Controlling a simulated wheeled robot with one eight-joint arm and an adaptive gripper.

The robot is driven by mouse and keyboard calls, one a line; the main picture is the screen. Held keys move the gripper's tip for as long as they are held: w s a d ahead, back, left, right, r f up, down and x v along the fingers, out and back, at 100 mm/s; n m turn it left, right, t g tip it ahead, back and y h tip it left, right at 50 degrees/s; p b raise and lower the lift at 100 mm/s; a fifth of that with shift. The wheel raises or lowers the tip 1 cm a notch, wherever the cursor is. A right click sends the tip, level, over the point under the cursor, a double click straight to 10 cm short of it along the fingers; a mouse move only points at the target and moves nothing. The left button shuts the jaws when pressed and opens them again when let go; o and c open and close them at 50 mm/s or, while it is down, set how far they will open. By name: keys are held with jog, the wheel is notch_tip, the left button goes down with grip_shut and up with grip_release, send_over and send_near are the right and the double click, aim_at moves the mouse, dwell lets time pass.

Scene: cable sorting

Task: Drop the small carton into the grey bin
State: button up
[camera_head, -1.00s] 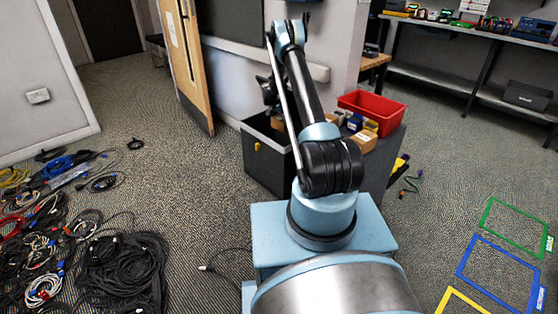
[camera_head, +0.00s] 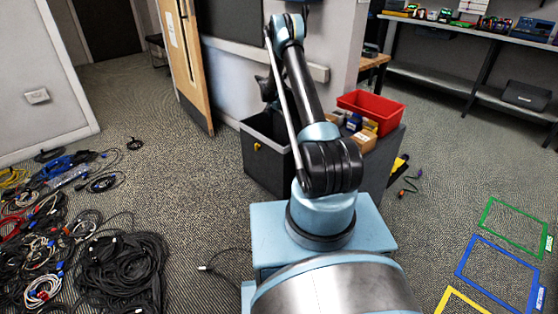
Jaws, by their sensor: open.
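The grey bin (camera_head: 262,168) is a dark open-topped box with a yellow tag on its front, standing on the floor left of my arm. My gripper (camera_head: 268,92) is above the bin's back part, partly hidden behind my arm links; it is open and I see nothing in it. A brown carton (camera_head: 363,141) sits on the grey unit to the right of my arm. No carton shows at my gripper. The bin's inside is dark and partly covered by my arm, so its contents cannot be made out.
A red tray (camera_head: 372,106) and several small boxes stand on the grey unit (camera_head: 385,155) right of the bin. Tangled cables (camera_head: 120,265) cover the floor at left. A wooden door (camera_head: 186,65) stands behind. Coloured floor frames (camera_head: 500,265) lie at right.

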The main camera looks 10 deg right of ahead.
jog(key=v, duration=0.9)
jog(key=shift+r, duration=0.25)
jog(key=shift+s+a, duration=0.1)
jog(key=shift+a, duration=0.05)
